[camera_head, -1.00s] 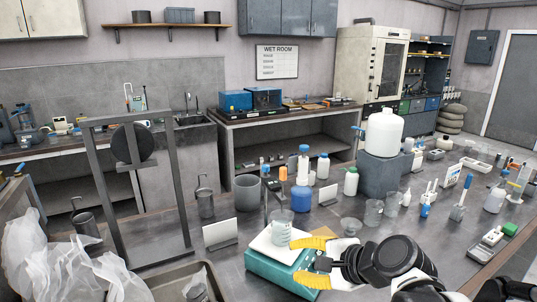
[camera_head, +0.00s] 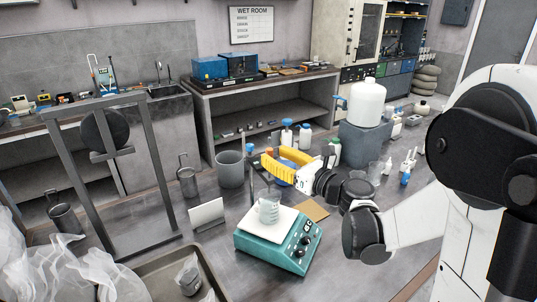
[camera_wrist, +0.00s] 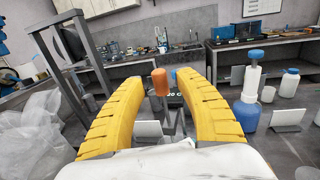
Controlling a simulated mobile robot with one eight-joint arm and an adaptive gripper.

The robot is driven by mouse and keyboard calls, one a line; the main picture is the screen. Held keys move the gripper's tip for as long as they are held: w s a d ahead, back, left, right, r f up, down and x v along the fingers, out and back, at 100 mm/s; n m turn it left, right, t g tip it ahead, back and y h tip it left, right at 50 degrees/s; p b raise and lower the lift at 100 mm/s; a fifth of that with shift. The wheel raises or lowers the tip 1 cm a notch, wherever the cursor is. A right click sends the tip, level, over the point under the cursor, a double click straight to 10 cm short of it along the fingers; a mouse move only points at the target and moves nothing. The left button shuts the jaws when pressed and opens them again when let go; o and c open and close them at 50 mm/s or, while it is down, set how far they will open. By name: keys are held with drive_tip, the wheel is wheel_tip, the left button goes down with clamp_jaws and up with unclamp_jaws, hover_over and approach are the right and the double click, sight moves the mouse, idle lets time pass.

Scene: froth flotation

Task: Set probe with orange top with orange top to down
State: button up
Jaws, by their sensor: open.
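In the wrist view the probe's orange top (camera_wrist: 160,82) stands upright on a thin dark stem, between the two yellow fingers of my gripper (camera_wrist: 160,77). The fingers are apart, with visible gaps on both sides of the top. How far the top is from the fingertips is hard to tell. In the head view my gripper (camera_head: 272,156) is above the bench behind the teal hotplate (camera_head: 262,243), and the fingers largely hide the probe. A glass beaker (camera_head: 269,208) stands on the hotplate's white top.
A blue-topped bottle (camera_wrist: 250,95) stands right of my fingers in the wrist view. In the head view a grey pot (camera_head: 230,170), a blank white card (camera_head: 206,215) and a metal frame (camera_head: 160,165) stand to the left. A white jug (camera_head: 367,103) stands on a grey block to the right.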

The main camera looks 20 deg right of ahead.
sight(269, 177)
drive_tip(key=shift+x, duration=1.25)
clamp_jaws()
wheel_tip(269, 177, down, 6)
drive_tip(key=b, duration=0.5)
drive_tip(key=shift+f+b, duration=0.2)
drive_tip(key=shift+b, duration=0.1)
drive_tip(key=shift+r, duration=0.1)
